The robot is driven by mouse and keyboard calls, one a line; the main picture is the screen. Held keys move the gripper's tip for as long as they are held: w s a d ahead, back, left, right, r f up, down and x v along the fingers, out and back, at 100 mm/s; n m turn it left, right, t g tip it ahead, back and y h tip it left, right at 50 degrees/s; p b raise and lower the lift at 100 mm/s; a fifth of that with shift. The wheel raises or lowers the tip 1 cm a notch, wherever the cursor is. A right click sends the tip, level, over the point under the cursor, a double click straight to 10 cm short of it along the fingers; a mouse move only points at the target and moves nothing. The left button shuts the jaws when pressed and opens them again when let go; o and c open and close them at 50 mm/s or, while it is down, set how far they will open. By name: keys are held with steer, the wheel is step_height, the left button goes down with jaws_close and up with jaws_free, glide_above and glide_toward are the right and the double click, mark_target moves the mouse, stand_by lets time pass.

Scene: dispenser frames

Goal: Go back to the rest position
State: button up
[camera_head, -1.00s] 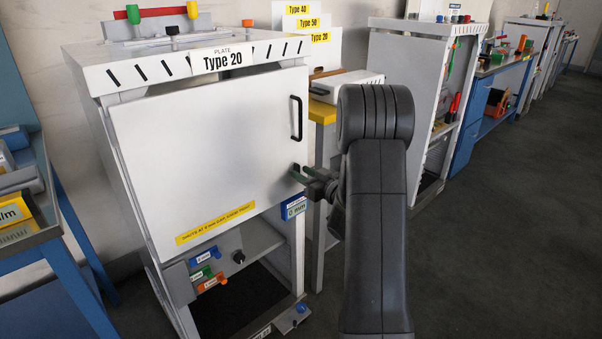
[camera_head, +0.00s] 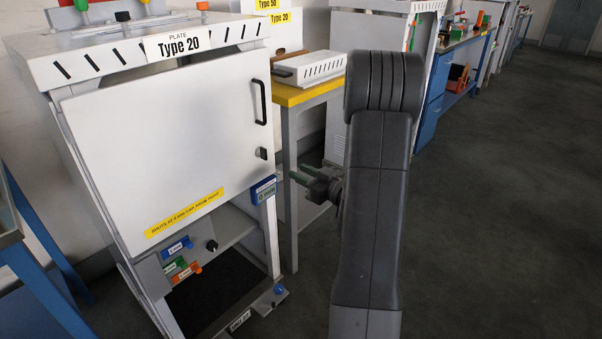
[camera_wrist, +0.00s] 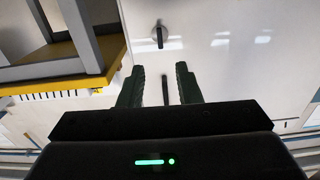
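My gripper (camera_head: 303,180) is at the end of my dark arm, to the right of the Type 20 cabinet's door (camera_head: 172,150). In the wrist view my gripper (camera_wrist: 160,72) shows two green fingers held apart with nothing gripped between them. The door is white and looks closed, with a black handle (camera_head: 261,102) and a small dark latch (camera_head: 263,153) near its right edge. The latch also shows in the wrist view (camera_wrist: 160,34), beyond the fingertips. The fingers appear clear of the door.
A yellow-topped table (camera_head: 300,93) with a white slotted box (camera_head: 318,67) stands right of the cabinet. Dark floor (camera_head: 480,220) is open on the right.

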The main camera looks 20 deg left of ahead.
mark_target(266, 155)
steer(key=x, duration=1.4)
steer(key=shift+d+r+b, duration=0.1)
steer(key=shift+b, duration=0.3)
steer(key=shift+d, duration=0.1)
